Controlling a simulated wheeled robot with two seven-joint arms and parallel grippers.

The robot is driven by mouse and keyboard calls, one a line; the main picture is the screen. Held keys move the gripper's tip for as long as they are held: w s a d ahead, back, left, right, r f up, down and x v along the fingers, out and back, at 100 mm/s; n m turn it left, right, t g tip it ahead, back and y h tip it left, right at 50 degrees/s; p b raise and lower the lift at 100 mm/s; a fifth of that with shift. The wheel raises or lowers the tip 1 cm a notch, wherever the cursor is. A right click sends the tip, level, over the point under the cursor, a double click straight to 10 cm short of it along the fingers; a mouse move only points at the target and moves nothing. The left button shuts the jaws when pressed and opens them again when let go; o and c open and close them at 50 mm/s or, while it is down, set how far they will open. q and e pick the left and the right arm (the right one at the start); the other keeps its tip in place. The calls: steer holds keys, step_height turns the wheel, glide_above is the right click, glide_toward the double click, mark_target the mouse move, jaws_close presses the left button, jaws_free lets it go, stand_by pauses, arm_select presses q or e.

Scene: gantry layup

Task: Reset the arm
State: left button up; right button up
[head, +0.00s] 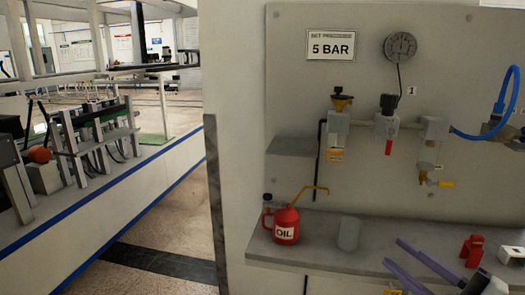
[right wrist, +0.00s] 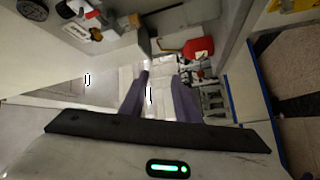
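My right gripper (head: 393,251) comes in at the lower right of the head view, with two purple fingers parted in front of the shelf. In the right wrist view the same gripper (right wrist: 161,74) shows its two purple fingers apart, with nothing visibly gripped between them. My left gripper is not in view.
The wall panel (head: 285,90) carries a gauge (head: 400,47), valves and a blue hose (head: 490,128). A red oil can (head: 286,226) and a grey cup (head: 349,234) stand on the shelf (head: 318,255). A red part (head: 472,250) stands right of my fingers.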

step_height(320, 180, down, 14)
steer(key=s+m+h, duration=0.3)
steer(key=m+h, duration=0.3)
steer(key=m, duration=0.3)
steer(key=s+a+f+m+g+h, duration=0.1)
steer(key=s+a+f+m+g, duration=0.3)
steer(key=s+f, duration=0.5)
steer(key=s+a+f+m+g+h, duration=0.1)
steer(key=s+a+f+m+g, duration=0.3)
steer(key=s+f, duration=0.5)
step_height(320, 180, down, 6)
steer(key=shift+s+a+r+m+h, duration=0.15)
steer(key=shift+s+a+m+h, duration=0.35)
steer(key=shift+a, duration=0.6)
steer(key=shift+w, duration=0.25)
